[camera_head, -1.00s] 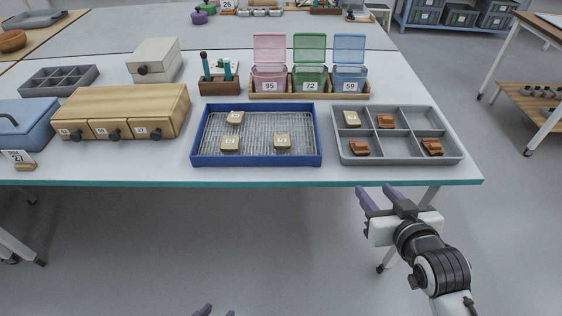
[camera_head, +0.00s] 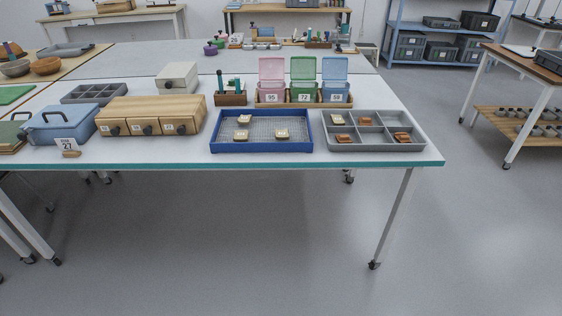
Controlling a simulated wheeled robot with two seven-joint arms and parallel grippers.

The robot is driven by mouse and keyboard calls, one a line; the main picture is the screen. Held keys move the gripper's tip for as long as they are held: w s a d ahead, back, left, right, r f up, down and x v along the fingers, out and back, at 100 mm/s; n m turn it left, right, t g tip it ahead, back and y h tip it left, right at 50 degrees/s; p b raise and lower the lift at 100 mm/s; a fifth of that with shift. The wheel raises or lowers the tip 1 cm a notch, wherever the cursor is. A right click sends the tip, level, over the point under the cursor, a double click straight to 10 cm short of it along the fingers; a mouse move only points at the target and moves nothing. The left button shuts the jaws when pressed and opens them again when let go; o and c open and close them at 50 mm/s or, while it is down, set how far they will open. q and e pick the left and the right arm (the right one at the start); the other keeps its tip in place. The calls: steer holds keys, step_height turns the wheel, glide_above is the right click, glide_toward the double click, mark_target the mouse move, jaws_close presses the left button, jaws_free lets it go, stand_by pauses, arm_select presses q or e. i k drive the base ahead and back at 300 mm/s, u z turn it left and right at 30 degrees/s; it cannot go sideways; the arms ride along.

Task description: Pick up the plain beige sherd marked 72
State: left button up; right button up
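Three small beige sherds lie in the blue wire-mesh tray (camera_head: 216,145): one at the back (camera_head: 244,119), one at the front left (camera_head: 240,135) and one at the front right (camera_head: 282,134). Another beige sherd (camera_head: 338,119) lies in the back-left compartment of the grey divided tray (camera_head: 375,148). The marks on the sherds are too small to read, so I cannot tell which is 72. Neither of my grippers is in view.
Reddish-brown sherds (camera_head: 402,136) lie in other grey tray compartments. Behind stand open-lidded pink (camera_head: 271,88), green (camera_head: 304,88) and blue (camera_head: 335,88) boxes; the green one reads 72. A wooden drawer unit (camera_head: 150,108) stands left. Floor in front is clear.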

mark_target(283, 135)
steer(key=z, duration=1.55)
steer(key=k, duration=0.1)
steer(key=u, duration=2.45)
steer(key=i, duration=0.9)
steer(key=z, duration=0.2)
